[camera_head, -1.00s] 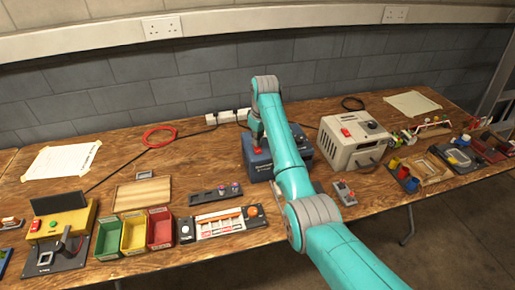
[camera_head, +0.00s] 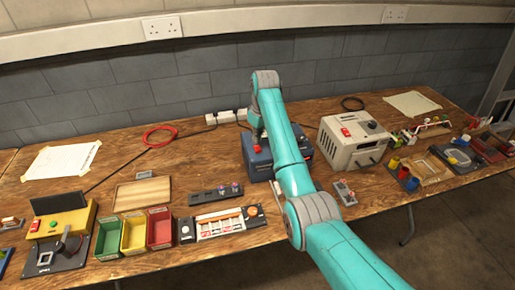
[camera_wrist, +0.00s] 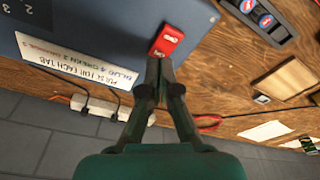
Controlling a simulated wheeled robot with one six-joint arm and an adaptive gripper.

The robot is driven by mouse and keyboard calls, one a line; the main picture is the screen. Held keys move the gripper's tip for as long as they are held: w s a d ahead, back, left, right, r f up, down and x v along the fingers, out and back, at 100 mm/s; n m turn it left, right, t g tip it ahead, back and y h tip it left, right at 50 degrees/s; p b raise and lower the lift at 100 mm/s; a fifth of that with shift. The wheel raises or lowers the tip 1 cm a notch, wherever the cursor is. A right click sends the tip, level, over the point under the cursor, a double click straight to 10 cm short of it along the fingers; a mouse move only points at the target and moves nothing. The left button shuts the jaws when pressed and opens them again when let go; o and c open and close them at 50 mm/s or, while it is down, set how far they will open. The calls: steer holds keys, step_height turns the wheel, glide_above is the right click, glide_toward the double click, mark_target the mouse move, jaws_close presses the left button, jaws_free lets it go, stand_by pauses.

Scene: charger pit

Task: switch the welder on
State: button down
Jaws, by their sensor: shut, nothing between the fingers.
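The blue box (camera_head: 257,163), apparently the welder, stands mid-bench, partly hidden behind my arm. In the wrist view its blue face (camera_wrist: 100,22) carries a white label about pulses for each tab. A red rocker switch (camera_wrist: 167,40) sits near that face's edge. My gripper (camera_wrist: 161,64) is shut and empty, its fingertips at the near end of the red switch. I cannot tell whether they touch it or which way the rocker is tipped. In the head view my arm hides most of the gripper.
A beige box (camera_head: 353,143) with its own red switch stands to the right. A power strip (camera_head: 228,116) lies behind the blue box. In front are a black strip with buttons (camera_head: 215,194), a tray (camera_head: 225,223) and coloured bins (camera_head: 133,233).

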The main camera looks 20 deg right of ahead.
mark_target(257, 146)
steer(key=shift+r, duration=2.35)
